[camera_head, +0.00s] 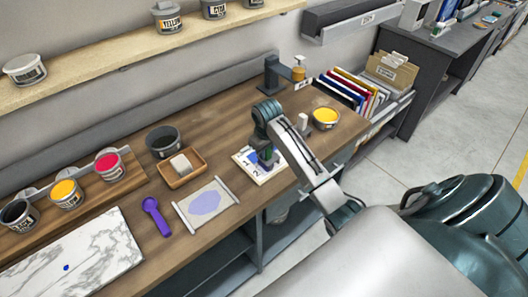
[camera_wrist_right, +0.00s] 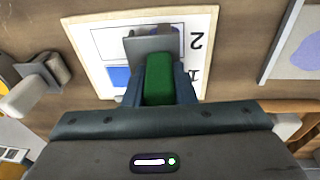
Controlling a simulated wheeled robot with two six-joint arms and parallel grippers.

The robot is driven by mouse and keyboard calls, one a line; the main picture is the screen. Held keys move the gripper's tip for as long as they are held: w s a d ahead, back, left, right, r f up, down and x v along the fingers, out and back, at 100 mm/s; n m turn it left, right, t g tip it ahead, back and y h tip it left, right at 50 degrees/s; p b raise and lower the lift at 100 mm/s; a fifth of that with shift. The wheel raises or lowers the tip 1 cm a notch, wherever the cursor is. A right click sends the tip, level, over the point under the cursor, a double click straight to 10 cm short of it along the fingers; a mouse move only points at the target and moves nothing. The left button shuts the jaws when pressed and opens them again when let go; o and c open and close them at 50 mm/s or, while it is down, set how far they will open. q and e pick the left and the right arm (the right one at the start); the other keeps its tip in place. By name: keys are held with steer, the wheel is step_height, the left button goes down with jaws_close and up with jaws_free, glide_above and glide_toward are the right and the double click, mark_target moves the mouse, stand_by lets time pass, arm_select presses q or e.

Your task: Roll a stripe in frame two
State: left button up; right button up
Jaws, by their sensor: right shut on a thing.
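My right gripper (camera_head: 265,158) is shut on a green-handled tool (camera_wrist_right: 158,78), presumably the roller, above a white framed card (camera_head: 246,157). In the wrist view the tool's broad grey end (camera_wrist_right: 150,45) lies over the card (camera_wrist_right: 85,20), across the frame marked 2. A violet patch (camera_wrist_right: 168,32) shows partly behind that grey end. A blue square (camera_wrist_right: 118,76) shows in the frame marked 1. Whether the tool touches the card I cannot tell. My left gripper is not in view.
A sheet with a violet oval (camera_head: 205,203), a purple scoop (camera_head: 155,216) and a wooden tray with a pale block (camera_head: 168,181) lie left of the card. A marble slab (camera_head: 100,240) with a blue dot is front left.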

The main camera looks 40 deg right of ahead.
steer(key=shift+w+d+f, duration=0.1)
steer(key=shift+d+f, duration=0.05)
steer(key=shift+d, duration=1.25)
steer(key=shift+d+f, duration=0.1)
steer(key=shift+d, duration=1.25)
steer(key=shift+w+d+r, duration=0.1)
steer(key=shift+w+d, duration=0.05)
steer(key=shift+d, duration=1.35)
steer(key=shift+w+d+r, duration=0.1)
steer(key=shift+w+d, duration=0.05)
steer(key=shift+d, duration=1.3)
steer(key=shift+s+a+f, duration=0.1)
steer(key=shift+s+a, duration=0.1)
steer(key=shift+a, duration=2.25)
steer(key=shift+s+a+r, duration=0.1)
steer(key=shift+s+a, duration=0.05)
steer(key=shift+a, duration=2.3)
steer(key=shift+s+a+f, duration=0.1)
steer(key=shift+s+a, duration=0.1)
steer(key=shift+a, duration=2.25)
step_height(320, 180, up, 6)
